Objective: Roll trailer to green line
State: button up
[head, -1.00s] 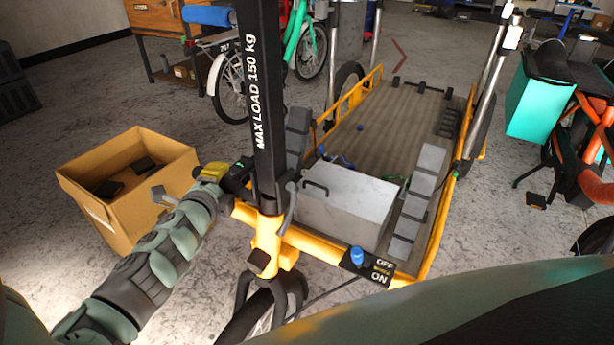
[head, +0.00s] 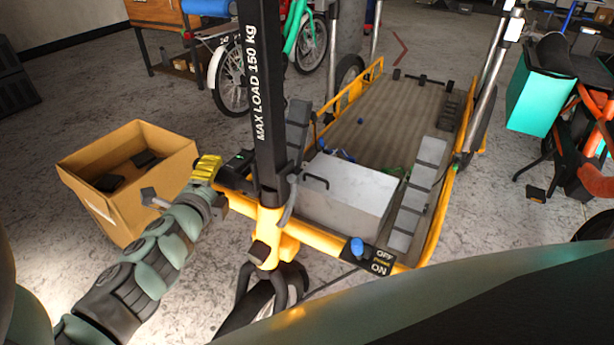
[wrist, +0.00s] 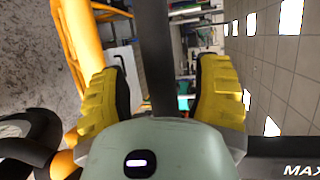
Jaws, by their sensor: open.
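The trailer (head: 410,110) has a yellow frame and a grey ribbed deck, and stands in the middle of the head view. Its dark upright post (head: 262,110) reads "MAX LOAD 150 kg". A short dark handle (head: 236,176) sticks out left of the post. My gripper (head: 207,170), with yellow finger pads, is at the outer end of this handle. In the wrist view my gripper (wrist: 160,88) is open, with a dark bar between its fingers; I cannot tell whether they touch it. A blue knob (head: 357,247) sits by an OFF/ON plate. I see no green line.
An open cardboard box (head: 125,190) stands left of the trailer, close to my arm. A grey metal box (head: 345,192) lies on the deck. A bike with a teal box (head: 538,100) stands at right, other bikes (head: 232,78) behind. A red floor mark (head: 400,48) shows at the back.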

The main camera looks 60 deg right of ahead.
jog(key=v, duration=0.8)
jog(key=shift+s+a, duration=0.25)
jog(key=shift+a, duration=0.05)
jog(key=shift+r, duration=0.15)
